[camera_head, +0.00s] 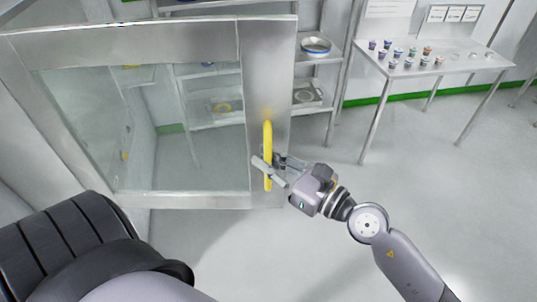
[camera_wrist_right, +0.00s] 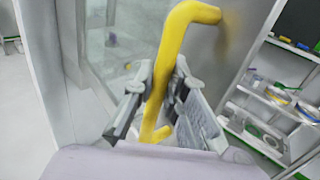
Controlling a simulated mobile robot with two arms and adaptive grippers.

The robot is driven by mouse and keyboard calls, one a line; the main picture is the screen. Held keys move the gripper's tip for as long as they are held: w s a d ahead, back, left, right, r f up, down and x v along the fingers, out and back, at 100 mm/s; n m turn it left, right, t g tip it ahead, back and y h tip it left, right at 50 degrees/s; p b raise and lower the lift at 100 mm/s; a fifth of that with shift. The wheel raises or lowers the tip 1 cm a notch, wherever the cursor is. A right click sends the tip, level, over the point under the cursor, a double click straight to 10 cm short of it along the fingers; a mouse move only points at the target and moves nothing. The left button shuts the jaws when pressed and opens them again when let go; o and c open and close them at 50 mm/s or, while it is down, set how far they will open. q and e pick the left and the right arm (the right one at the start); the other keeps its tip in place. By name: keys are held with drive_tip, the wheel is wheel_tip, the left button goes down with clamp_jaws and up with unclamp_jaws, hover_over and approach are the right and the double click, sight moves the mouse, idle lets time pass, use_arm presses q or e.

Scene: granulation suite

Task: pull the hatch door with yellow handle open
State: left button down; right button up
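The hatch door (camera_head: 266,60) is a grey metal frame around a clear glass pane, standing at the left and centre of the head view. Its yellow handle (camera_head: 268,135) is an upright bar on the right-hand stile. My right gripper (camera_head: 275,168) is at the lower part of the handle. In the right wrist view the yellow handle (camera_wrist_right: 168,60) passes between the two fingers of the right gripper (camera_wrist_right: 162,75), which look closed against it. How far the door stands from its frame is not clear. My left gripper is not in view.
A metal table (camera_head: 450,70) with several small cups stands at the back right. A wire shelf rack (camera_head: 310,107) holding a blue-rimmed pan (camera_head: 316,46) is behind the door's right edge. The grey floor (camera_head: 430,165) right of the door is clear.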

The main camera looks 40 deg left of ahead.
drive_tip(key=o, duration=0.4)
drive_tip(key=shift+o, duration=0.2)
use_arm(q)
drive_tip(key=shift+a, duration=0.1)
use_arm(e)
drive_tip(key=shift+d, duration=0.1)
drive_tip(key=d, duration=1.1)
drive_tip(key=shift+d, duration=0.4)
